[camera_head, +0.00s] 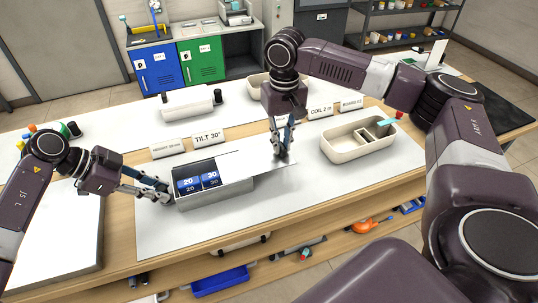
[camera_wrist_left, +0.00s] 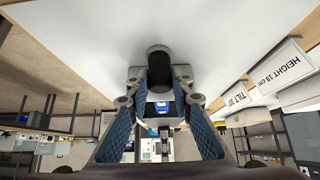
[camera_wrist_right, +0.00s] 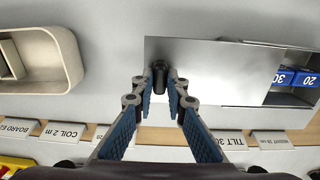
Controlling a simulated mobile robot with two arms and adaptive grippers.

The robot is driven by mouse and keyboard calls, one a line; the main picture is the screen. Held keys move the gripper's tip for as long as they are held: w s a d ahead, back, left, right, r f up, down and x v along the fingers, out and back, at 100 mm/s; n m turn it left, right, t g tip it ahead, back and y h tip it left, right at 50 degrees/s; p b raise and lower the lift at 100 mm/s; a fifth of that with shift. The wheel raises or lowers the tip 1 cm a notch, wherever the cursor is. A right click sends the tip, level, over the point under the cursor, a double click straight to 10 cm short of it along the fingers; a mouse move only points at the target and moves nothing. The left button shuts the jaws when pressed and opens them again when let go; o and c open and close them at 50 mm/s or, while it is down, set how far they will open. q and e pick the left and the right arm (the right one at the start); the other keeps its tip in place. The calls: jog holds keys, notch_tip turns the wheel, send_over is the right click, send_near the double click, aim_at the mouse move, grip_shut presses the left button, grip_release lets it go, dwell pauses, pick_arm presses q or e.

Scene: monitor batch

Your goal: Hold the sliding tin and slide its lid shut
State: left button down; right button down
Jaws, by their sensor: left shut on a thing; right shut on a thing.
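The sliding tin (camera_head: 228,192) is a grey box on the white bench top. Its flat metal lid (camera_head: 240,164) is slid to the right, overhanging the tin's right end. The left part is open and shows blue number blocks (camera_head: 197,183), also seen in the right wrist view (camera_wrist_right: 290,76). My left gripper (camera_head: 166,192) is shut on the tin at its left end; a dark knob (camera_wrist_left: 158,62) shows between its fingers. My right gripper (camera_head: 281,155) is shut on the dark knob (camera_wrist_right: 160,74) near the right end of the lid (camera_wrist_right: 215,75).
A cream divided tray (camera_head: 350,146) stands to the right of the lid. Label cards, including a TILT card (camera_head: 210,135), stand behind the tin. Another cream container (camera_head: 188,102) is further back. The bench in front of the tin is clear.

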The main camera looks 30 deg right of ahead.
aim_at(240, 164)
jog(key=shift+w+a, duration=0.4)
jog(key=shift+a, duration=1.4)
jog(key=shift+w+a, duration=0.45)
jog(key=shift+a, duration=1.3)
jog(key=shift+w+a, duration=0.4)
jog(key=shift+a, duration=1.4)
jog(key=shift+w+a, duration=0.1)
jog(key=shift+a, duration=0.35)
jog(key=c, duration=1.8)
grip_release()
jog(key=shift+c, duration=0.2)
notch_tip(240, 164, up, 12)
